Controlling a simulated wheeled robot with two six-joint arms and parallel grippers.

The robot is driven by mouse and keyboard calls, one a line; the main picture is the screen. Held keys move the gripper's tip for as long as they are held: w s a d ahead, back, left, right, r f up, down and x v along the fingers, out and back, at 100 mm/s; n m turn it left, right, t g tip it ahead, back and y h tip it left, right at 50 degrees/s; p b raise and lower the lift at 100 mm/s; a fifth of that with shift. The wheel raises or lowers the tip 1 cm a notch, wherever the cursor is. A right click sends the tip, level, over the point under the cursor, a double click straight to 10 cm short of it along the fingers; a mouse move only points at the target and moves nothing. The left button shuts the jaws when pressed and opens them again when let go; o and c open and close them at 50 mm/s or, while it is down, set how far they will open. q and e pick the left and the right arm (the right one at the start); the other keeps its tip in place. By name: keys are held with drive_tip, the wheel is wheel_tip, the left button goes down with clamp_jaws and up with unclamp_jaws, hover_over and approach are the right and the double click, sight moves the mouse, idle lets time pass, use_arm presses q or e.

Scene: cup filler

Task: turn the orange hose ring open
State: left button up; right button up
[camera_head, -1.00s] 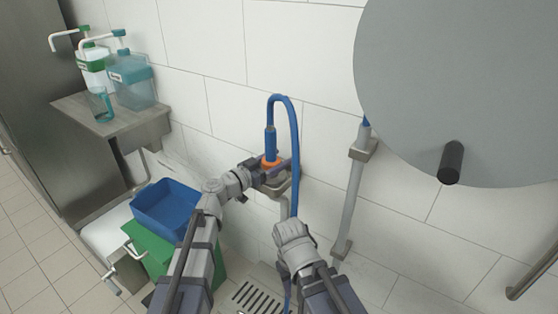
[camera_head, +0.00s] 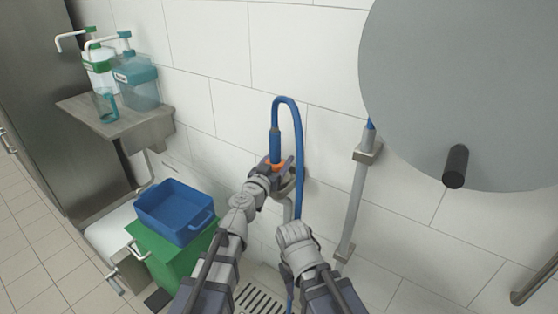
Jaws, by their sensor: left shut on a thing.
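The orange hose ring (camera_head: 276,165) sits at the foot of the upright blue hose end (camera_head: 275,146), on a wall fitting. My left gripper (camera_head: 278,171) is shut on the orange ring, and its fingers and wrist cover much of the ring's lower side. The blue hose (camera_head: 297,140) rises from the fitting, loops over and hangs down to the right. My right gripper (camera_head: 289,272) is low in front of the wall, right of my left arm. Its fingers are mostly hidden behind its own wrist, so its opening does not show.
A big grey round disc (camera_head: 470,90) with a black knob (camera_head: 455,166) fills the upper right. A grey pipe (camera_head: 354,205) stands right of the hose. At left are a shelf (camera_head: 120,126) with bottles and a blue bin (camera_head: 176,211) on a green box (camera_head: 168,258).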

use_arm(q)
drive_tip(key=o, duration=1.4)
drive_tip(key=shift+c, duration=0.2)
drive_tip(key=v, duration=0.8)
drive_tip(key=shift+w, duration=0.1)
use_arm(e)
drive_tip(key=shift+s+a, duration=0.25)
drive_tip(key=shift+s, duration=0.5)
